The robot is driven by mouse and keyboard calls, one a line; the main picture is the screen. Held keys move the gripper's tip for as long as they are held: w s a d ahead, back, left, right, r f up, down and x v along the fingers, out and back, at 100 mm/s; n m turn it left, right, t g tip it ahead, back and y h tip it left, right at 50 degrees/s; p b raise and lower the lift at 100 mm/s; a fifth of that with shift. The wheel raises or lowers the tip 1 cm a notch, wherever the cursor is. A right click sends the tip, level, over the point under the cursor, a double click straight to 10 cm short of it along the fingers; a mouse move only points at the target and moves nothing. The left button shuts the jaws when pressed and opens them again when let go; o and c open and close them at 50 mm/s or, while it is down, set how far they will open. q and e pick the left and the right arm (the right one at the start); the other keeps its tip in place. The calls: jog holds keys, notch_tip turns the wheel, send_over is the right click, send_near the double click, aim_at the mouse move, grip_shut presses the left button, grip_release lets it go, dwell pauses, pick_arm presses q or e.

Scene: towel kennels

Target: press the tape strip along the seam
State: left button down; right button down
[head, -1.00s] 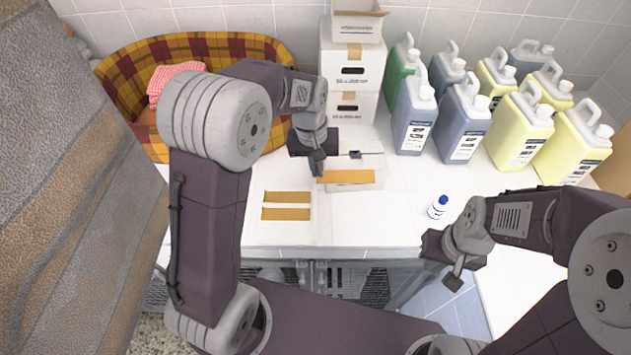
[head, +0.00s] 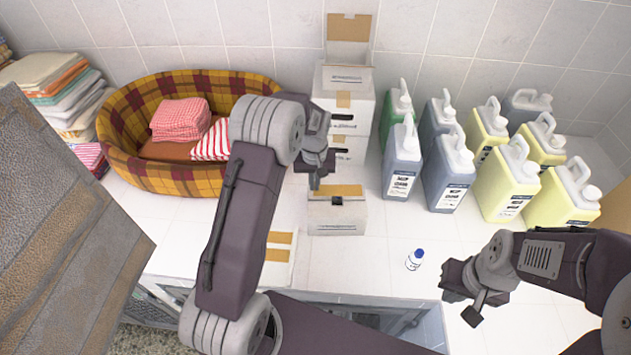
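A small white box (head: 337,220) sits on the white tiled counter in front of the stacked cartons. A tan tape strip (head: 345,190) lies across its top, with a small dark piece (head: 337,201) at the front edge. My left gripper (head: 314,183) points down at the strip's left end. Whether it touches the strip, and how its fingers stand, I cannot tell. Two more tan strips (head: 279,238) lie on a pale sheet, partly behind my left arm. My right gripper (head: 462,293) hangs over the counter's right front, away from the box; I see nothing in it.
A small blue-capped bottle (head: 414,260) stands between the box and my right gripper. Several jugs (head: 448,175) fill the right back. Stacked white cartons (head: 345,105) stand behind the box. A plaid basket (head: 165,178) with towels and a towel pile (head: 65,95) are left.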

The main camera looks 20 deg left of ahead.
pick_arm(q)
jog(key=f+b, duration=0.2)
jog(key=f, duration=0.1)
jog(key=shift+w+d+f, duration=0.15)
jog(key=shift+w+d, duration=0.05)
jog(key=shift+s+a+f+b, duration=0.25)
jog(key=shift+a+f+b, duration=0.05)
jog(key=shift+f+b, duration=0.3)
jog(key=shift+w+d, duration=0.2)
jog(key=shift+s+a+r, duration=0.1)
jog(key=shift+s+a, duration=0.05)
jog(key=shift+f, duration=0.6)
dwell(0.5)
jog(key=c, duration=1)
grip_release()
jog(key=shift+c, duration=0.2)
